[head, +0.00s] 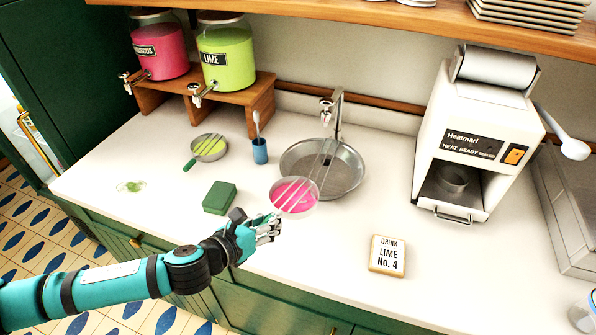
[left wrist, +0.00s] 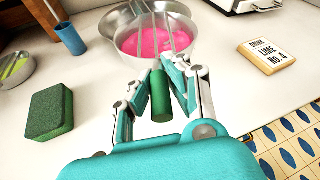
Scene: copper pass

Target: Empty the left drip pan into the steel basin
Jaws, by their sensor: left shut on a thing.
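My left gripper (head: 268,228) is shut on the green handle of a round pan holding pink liquid (head: 294,196). The left wrist view shows the gripper (left wrist: 168,82) around the green handle (left wrist: 161,98), with the pan's pink liquid (left wrist: 150,42) beyond it. The pan looks about level and is in front of the steel basin (head: 343,181), overlapping its near left edge in the head view. I cannot tell how high it is. A second pan with green liquid (head: 208,147) and a green handle lies on the counter at the left. My right gripper is out of view.
A green sponge (head: 220,198) and a blue cup with a brush (head: 260,151) stand left of the basin. A faucet (head: 338,112) rises behind it. A green puddle (head: 131,186) lies at left. A drink sign (head: 388,256) and sealing machine (head: 470,140) are at right.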

